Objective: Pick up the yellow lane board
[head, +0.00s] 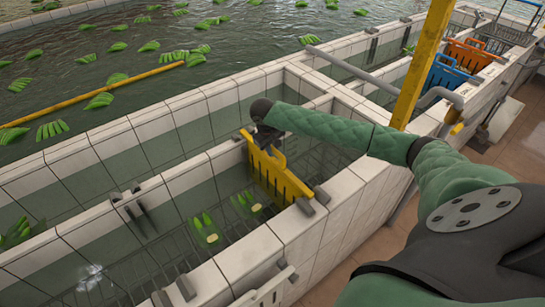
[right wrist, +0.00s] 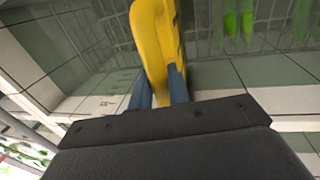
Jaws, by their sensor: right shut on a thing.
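The yellow lane board (head: 278,178) stands upright across the narrow tiled channel in the head view, with slots along its lower part. My right gripper (head: 272,150) is shut on its top edge, coming from the right with a green-sleeved arm. In the right wrist view the yellow board (right wrist: 152,45) is between the two blue-grey fingers of the right gripper (right wrist: 158,88). The board's ends are near grey brackets on the channel walls; I cannot tell whether it is clear of them. My left gripper is not in view.
Blue (head: 445,74) and orange (head: 470,54) boards stand in lanes farther back. Green banana bunches (head: 207,232) lie in the channel in front of the board. Tiled walls (head: 290,222) border the lanes.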

